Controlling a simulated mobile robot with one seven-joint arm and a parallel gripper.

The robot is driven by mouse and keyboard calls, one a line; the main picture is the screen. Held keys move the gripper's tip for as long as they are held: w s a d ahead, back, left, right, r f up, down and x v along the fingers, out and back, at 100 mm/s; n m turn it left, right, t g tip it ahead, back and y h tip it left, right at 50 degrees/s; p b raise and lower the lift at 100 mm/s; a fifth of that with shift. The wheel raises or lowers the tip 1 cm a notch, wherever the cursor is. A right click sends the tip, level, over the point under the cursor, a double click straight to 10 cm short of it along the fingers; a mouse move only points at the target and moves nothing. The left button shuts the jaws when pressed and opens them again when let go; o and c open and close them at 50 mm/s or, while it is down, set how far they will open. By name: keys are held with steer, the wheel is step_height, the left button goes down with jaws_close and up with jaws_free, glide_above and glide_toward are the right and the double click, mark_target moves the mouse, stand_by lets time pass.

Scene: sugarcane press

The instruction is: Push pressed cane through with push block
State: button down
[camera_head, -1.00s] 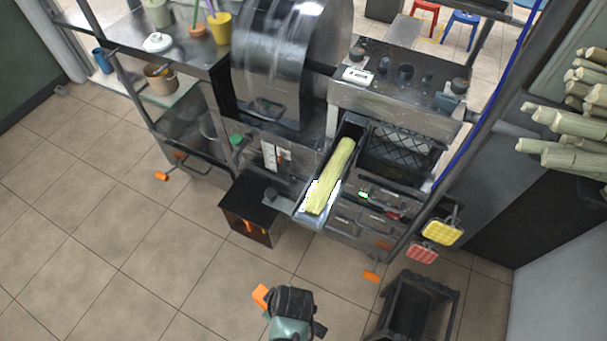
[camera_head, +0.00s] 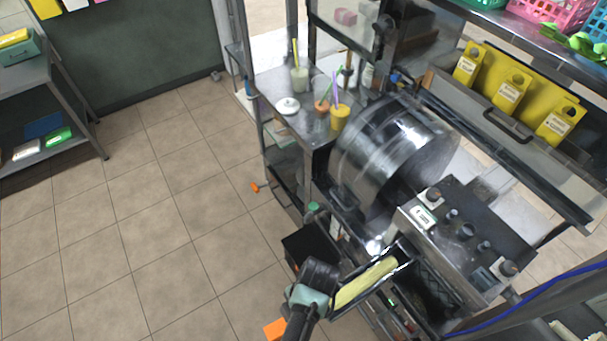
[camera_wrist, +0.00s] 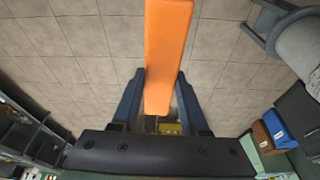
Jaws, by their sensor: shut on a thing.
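The pressed cane (camera_head: 368,282) is a pale yellow-green piece lying in the narrow feed tray of the press (camera_head: 400,150), in the lower right of the head view. My gripper (camera_wrist: 160,78) is shut on the orange push block (camera_wrist: 166,45), a long flat-faced bar held between two blue fingers in the wrist view. In the head view a corner of the push block (camera_head: 275,329) shows beside my arm at the bottom, left of the tray and apart from the cane. My fingers are mostly hidden there. The cane's far end reaches toward the press housing.
A steel counter (camera_head: 275,90) with cups and a white-lidded dish stands left of the drum. A control box (camera_head: 465,230) with knobs is right of the tray. A dark box (camera_head: 303,247) stands left of the tray. Open tiled floor (camera_head: 150,240) lies left.

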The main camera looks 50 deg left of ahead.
steer(key=shift+a+r+n, duration=0.15)
steer(key=shift+r+n, duration=0.25)
steer(key=shift+r, duration=0.1)
steer(key=shift+w+f+b, duration=0.2)
steer(key=shift+f+b, duration=0.45)
steer(key=shift+b, duration=0.05)
steer(key=f+b, duration=0.1)
steer(key=w+f+b, duration=0.1)
steer(key=f+b, duration=0.2)
steer(key=b, duration=0.1)
steer(key=shift+w+f, duration=0.15)
steer(key=shift+w, duration=0.15)
steer(key=shift+f+b, duration=0.8)
steer(key=shift+f, duration=0.4)
